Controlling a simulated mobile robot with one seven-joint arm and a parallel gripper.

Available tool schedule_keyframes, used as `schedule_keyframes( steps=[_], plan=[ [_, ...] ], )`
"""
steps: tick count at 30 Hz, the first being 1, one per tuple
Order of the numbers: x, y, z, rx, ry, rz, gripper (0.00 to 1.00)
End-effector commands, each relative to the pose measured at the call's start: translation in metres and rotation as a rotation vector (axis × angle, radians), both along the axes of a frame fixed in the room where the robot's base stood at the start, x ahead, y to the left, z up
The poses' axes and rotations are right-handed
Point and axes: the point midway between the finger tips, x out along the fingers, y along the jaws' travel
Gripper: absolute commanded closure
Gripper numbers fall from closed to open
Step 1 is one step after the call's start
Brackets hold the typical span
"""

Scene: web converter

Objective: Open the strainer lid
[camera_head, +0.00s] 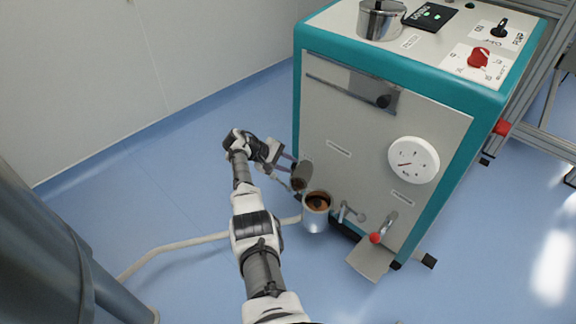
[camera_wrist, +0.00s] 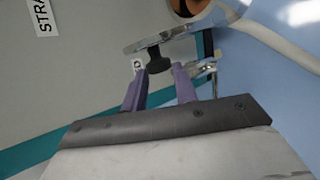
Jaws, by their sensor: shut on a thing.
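The strainer (camera_head: 316,221) is a metal cup low on the front of the machine, and its brown inside shows from above. The strainer lid (camera_head: 302,175) is tilted up to the left of the mouth. In the wrist view the lid (camera_wrist: 172,34) shows nearly edge-on as a thin metal disc with a black knob (camera_wrist: 157,60). My gripper (camera_head: 287,162) reaches the lid from the left. In the wrist view the purple fingers of my gripper (camera_wrist: 159,72) are on either side of the knob. Part of the strainer's mouth (camera_wrist: 187,7) shows at the top there.
The teal-edged machine (camera_head: 350,120) stands right of my arm. A white gauge (camera_head: 413,160), a metal valve (camera_head: 346,212) and a red-tipped lever (camera_head: 376,237) are on its front. A pale hose (camera_head: 190,241) runs over the blue floor. Floor left of the machine is mostly clear.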

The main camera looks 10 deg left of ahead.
Motion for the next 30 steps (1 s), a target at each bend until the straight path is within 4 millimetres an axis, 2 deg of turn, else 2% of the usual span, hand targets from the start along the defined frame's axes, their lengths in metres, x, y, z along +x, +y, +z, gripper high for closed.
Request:
schedule_keyframes(
  steps=[6,7,12,23,30],
  plan=[
    [0.000,0.002,-0.001,0.006,-0.002,0.005,1.00],
    [0.000,0.002,-0.001,0.006,-0.002,0.005,0.70],
    [0.000,0.002,-0.001,0.004,-0.001,0.005,0.50],
    [-0.002,0.006,0.004,0.002,-0.001,0.003,0.50],
    [-0.016,0.037,0.034,0.002,-0.003,0.005,0.50]
  ],
)
